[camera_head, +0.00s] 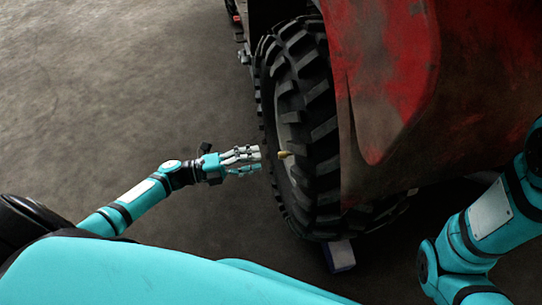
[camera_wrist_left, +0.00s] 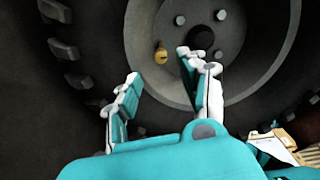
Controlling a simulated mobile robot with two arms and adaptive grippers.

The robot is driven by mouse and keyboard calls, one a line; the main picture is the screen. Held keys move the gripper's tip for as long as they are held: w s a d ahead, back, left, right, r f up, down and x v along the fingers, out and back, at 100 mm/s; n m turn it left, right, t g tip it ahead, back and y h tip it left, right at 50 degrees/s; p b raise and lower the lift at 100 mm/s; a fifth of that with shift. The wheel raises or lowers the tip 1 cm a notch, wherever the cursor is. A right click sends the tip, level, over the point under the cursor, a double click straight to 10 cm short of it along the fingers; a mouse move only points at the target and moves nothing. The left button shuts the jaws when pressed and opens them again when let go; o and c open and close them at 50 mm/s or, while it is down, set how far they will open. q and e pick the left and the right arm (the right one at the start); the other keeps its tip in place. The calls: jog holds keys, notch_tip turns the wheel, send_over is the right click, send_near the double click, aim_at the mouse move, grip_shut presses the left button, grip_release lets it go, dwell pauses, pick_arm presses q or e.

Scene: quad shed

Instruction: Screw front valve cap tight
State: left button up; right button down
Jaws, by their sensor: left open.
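The front valve cap (camera_wrist_left: 160,55) is a small brass-coloured piece on the pale wheel rim (camera_wrist_left: 150,28) in the left wrist view. In the head view the brass piece (camera_head: 284,154) shows at the wheel, just right of my left fingertips. My left gripper (camera_head: 256,159) is open and empty, its fingers pointing at the wheel. In the left wrist view the cap appears beyond and between the two spread fingers of the left gripper (camera_wrist_left: 155,72), nearer the right one; no contact is visible. My right gripper is outside both views.
The knobbly black tyre (camera_head: 305,110) surrounds the rim, with a red, scuffed fender (camera_head: 385,70) to its right. A purple-grey block (camera_head: 340,256) lies on the floor by the tyre's bottom. The concrete floor (camera_head: 120,90) left of the wheel is clear.

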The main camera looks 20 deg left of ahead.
pick_arm(q)
jog(key=v, duration=0.2)
jog(key=shift+s+a, duration=0.25)
jog(key=shift+a, duration=0.05)
jog(key=shift+a, duration=0.1)
dwell(0.3)
